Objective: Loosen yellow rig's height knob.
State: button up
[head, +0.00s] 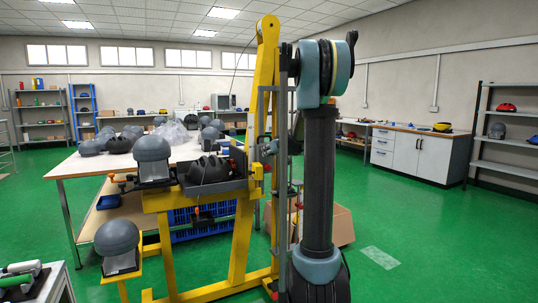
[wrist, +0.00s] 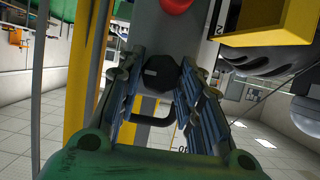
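The yellow rig (head: 265,90) stands in the middle of the head view, a tall mast with a grey rail beside it. In the wrist view its yellow post (wrist: 88,75) runs along the left. A black knob (wrist: 160,72) sits on a grey plate (wrist: 160,30) between the fingertips of my gripper (wrist: 162,75). One finger is on each side of the knob, very close to it. I cannot tell whether they touch it. A black loop-shaped handle (wrist: 153,118) lies below the knob in the picture.
A red round part (wrist: 176,4) is on the same plate. A dark helmet (head: 208,170) sits on the rig's tray, beside a grey dome (head: 152,150). A white table (head: 70,168) with several helmets stands behind.

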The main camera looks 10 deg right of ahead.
jog(key=shift+a, duration=0.1)
jog(key=shift+c, duration=0.5)
jog(key=shift+w+d+f+m+t+y, duration=0.2)
jog(key=shift+m+y, duration=1.05)
jog(key=shift+m, duration=1)
jog(key=shift+s+d+f+m+t+y, duration=0.2)
jog(key=shift+m+y, duration=1)
jog(key=shift+m, duration=1.1)
jog(key=shift+w+d+f+m+t+y, duration=0.1)
jog(key=shift+w+d+f+m+y, duration=0.15)
jog(key=shift+m+y, duration=1.5)
jog(key=shift+r+m+h, duration=0.15)
jog(key=shift+m+h, duration=0.35)
jog(key=shift+m, duration=0.1)
jog(key=o, duration=1.1)
jog(key=shift+s, duration=0.1)
